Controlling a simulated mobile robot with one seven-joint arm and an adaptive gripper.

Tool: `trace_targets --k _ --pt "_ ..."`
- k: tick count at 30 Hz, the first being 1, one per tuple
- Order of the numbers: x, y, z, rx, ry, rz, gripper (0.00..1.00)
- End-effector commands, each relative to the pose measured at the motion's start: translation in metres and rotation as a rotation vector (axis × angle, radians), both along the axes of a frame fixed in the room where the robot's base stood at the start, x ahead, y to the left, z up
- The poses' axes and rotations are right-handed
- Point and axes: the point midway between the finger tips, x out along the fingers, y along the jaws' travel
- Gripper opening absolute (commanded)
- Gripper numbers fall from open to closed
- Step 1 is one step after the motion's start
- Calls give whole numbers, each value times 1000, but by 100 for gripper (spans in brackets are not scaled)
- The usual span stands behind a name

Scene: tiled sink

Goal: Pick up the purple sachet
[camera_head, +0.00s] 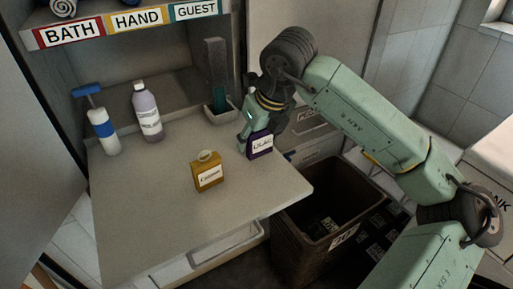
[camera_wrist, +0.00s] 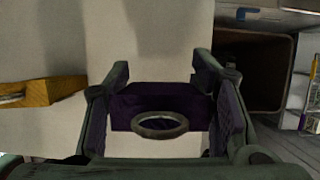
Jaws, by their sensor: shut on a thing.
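The purple sachet (camera_head: 260,145) has a white label reading "LILAC" and is at the right part of the counter. My gripper (camera_head: 258,124) reaches down over it from above and is shut on it. In the wrist view the purple sachet (camera_wrist: 160,108) lies between the two fingers of my gripper (camera_wrist: 165,112), with a grey ring at its top facing the camera. I cannot tell whether its base touches the counter.
A yellow sachet (camera_head: 208,176) stands left of the purple one. A lilac bottle (camera_head: 147,112), a white-and-blue bottle (camera_head: 103,131) and a holder (camera_head: 219,108) with a grey-green item stand behind. A brown bin (camera_head: 292,240) is below the counter's right edge. The counter's front is clear.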

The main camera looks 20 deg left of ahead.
Motion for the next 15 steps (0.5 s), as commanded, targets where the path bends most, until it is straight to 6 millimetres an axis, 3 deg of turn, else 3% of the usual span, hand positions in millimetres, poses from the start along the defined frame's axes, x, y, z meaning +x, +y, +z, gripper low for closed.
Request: trace_targets --k 15 --pt "-104 -61 12 -1 -5 -3 25"
